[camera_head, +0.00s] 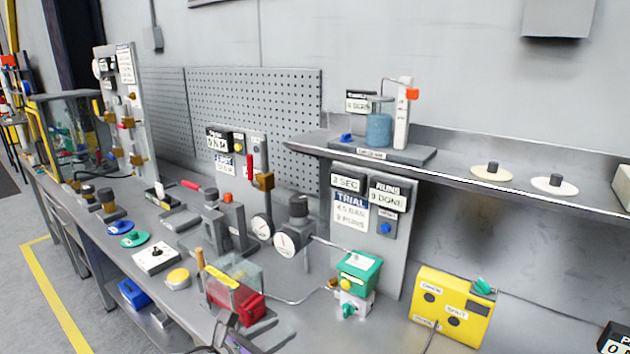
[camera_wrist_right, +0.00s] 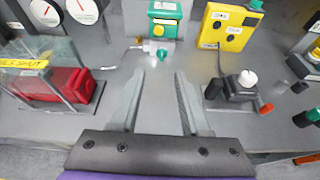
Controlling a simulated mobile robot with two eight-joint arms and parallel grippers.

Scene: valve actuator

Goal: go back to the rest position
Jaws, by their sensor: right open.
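My right gripper (camera_wrist_right: 159,85) is open, with nothing between its two grey fingers and bare bench top beneath them. In the head view it shows only in part at the bottom edge, near the red block (camera_head: 236,302) behind a clear guard. The fingers point toward the green box with a yellow button (camera_wrist_right: 163,20) and stay apart from it. That green box (camera_head: 359,272) also shows in the head view. My left gripper is in neither view.
In the wrist view the guarded red block (camera_wrist_right: 65,82) stands left of the fingers and a black device with a white knob (camera_wrist_right: 240,88) stands right. The yellow control box (camera_head: 452,305) is farther right. A shelf (camera_head: 520,172) overhangs the bench. Bare bench lies between the fingers.

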